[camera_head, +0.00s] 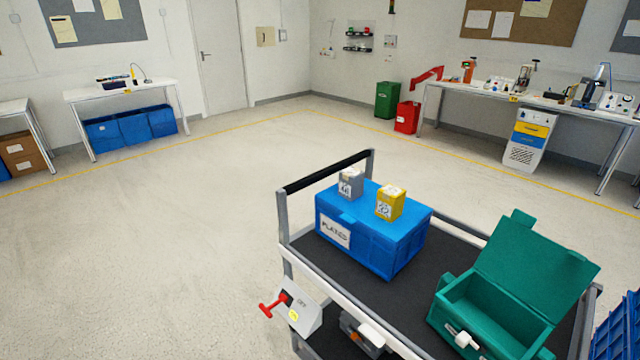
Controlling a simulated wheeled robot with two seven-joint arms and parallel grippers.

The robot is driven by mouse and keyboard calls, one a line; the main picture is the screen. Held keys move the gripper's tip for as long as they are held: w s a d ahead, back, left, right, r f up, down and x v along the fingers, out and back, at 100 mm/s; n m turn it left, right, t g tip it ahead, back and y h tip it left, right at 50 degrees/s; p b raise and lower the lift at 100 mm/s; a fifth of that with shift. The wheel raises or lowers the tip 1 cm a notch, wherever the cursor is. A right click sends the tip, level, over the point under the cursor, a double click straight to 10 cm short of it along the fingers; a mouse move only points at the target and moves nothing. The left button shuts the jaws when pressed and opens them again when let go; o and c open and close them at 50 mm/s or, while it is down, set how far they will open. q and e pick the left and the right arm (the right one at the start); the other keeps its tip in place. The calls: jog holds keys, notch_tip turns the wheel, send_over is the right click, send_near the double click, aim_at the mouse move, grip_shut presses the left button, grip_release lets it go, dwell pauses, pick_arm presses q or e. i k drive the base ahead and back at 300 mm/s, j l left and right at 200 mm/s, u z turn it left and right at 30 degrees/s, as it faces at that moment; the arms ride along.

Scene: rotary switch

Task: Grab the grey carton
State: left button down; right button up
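The grey carton (350,184) is a small box with a dark printed mark on its front and a pale top. It stands upright on the lid of the blue crate (385,240), near its back left. A yellow carton (390,203) of similar size stands a short way to its right, apart from it. The crate carries a white label and sits on the dark top of the cart (350,277). Neither of my grippers can be made out in the view, and nothing touches the grey carton.
A green box (488,312) with its lid open stands at the cart's right. A grey switch box (303,309) with a red handle (272,305) is on the cart's left side. A black handle bar (325,172) rises behind the crate. The floor left of the cart is clear.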

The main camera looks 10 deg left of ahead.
aim_at(351, 180)
jog(key=i+j+z, duration=0.25)
jog(key=j+z, duration=0.2)
jog(key=i+j+z, duration=0.15)
jog(key=j+z, duration=0.7)
jog(key=j, duration=0.15)
jog(key=j+z, duration=0.4)
jog(key=j, duration=0.15)
jog(key=j+z, duration=0.45)
jog(key=j, duration=0.15)
jog(key=k+j+z, duration=0.2)
jog(key=j+z, duration=0.2)
jog(key=j, duration=0.1)
